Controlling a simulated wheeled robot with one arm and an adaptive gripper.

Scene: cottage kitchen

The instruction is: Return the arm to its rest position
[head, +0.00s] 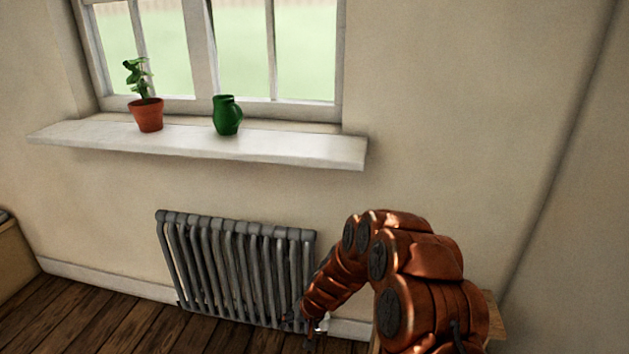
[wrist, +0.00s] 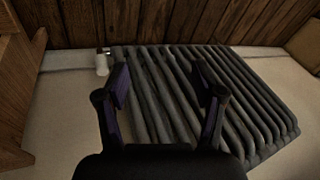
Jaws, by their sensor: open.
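My copper-coloured arm (head: 425,265) is bent over at the lower right of the head view, its end reaching down and left toward the radiator. My gripper (head: 312,328) is small and dark there, low by the radiator's right end. In the wrist view, my gripper (wrist: 161,80) shows two dark fingers spread apart with nothing between them. The ribbed radiator shows beyond the fingers. I cannot tell how close the fingers are to it.
The grey radiator (head: 237,268) stands against the wall under a white windowsill (head: 270,146). On the sill are a potted plant (head: 146,115) and a green jug (head: 227,116). A wooden piece (head: 494,312) stands behind my arm. The wooden floor (head: 100,315) at left is clear.

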